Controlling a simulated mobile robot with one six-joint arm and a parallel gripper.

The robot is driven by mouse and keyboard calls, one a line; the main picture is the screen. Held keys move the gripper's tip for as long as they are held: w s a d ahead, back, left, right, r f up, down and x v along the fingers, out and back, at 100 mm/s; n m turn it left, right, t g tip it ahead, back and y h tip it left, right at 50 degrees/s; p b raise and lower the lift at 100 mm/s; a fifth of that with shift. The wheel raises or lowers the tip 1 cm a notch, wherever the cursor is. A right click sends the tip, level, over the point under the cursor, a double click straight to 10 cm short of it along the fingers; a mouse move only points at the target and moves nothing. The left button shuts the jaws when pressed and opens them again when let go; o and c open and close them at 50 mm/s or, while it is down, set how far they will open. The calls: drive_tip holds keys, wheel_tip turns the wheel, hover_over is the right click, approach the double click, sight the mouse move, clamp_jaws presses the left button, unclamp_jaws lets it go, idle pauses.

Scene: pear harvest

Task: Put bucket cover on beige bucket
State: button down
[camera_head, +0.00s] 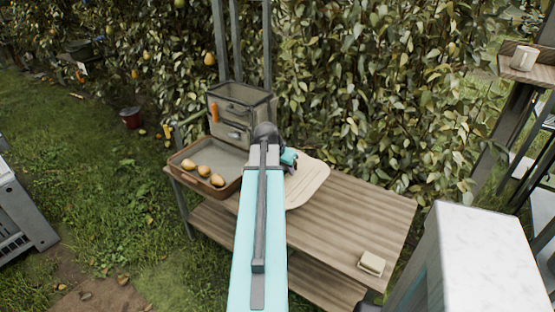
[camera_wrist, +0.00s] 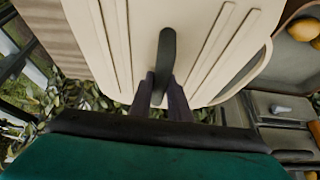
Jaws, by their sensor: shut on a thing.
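The beige bucket cover (camera_head: 308,183) is a flat, pale, ribbed lid with rounded corners. It is at the back of the wooden table, right of the pear tray. In the wrist view the cover (camera_wrist: 120,35) fills the upper middle, with a dark upright handle (camera_wrist: 167,50). My gripper (camera_wrist: 162,92) is shut on this handle. In the head view my gripper is mostly hidden behind my arm. I cannot make out a beige bucket for certain; a pale rim (camera_wrist: 262,58) shows beside the cover, but I cannot tell what it belongs to.
A brown-rimmed tray (camera_head: 184,178) with several pears is left of the cover, before a grey-green case (camera_head: 240,110). A small beige block (camera_head: 371,263) lies at the table's (camera_head: 350,210) front right. Leafy hedge (camera_head: 370,80) stands close behind. The table's right half is mostly clear.

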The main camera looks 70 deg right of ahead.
drive_tip(key=w+d+p, duration=0.1)
drive_tip(key=w+d, duration=0.1)
drive_tip(key=d, duration=0.2)
drive_tip(key=w+d+p, duration=0.1)
drive_tip(key=w+d, duration=0.2)
drive_tip(key=d, duration=0.1)
drive_tip(key=w+d+f+p, duration=0.1)
drive_tip(key=w+d+p, duration=0.1)
drive_tip(key=w+d, duration=0.1)
drive_tip(key=shift+w+d+f, duration=0.1)
drive_tip(key=shift+w+d, duration=0.1)
drive_tip(key=shift+d, duration=0.2)
drive_tip(key=shift+f, duration=0.2)
drive_tip(key=shift+f+p, duration=0.75)
drive_tip(key=shift+f, duration=0.85)
drive_tip(key=shift+f, duration=0.25)
drive_tip(key=c, duration=1.7)
unclamp_jaws()
drive_tip(key=shift+o, duration=0.2)
drive_tip(key=shift+r, duration=0.15)
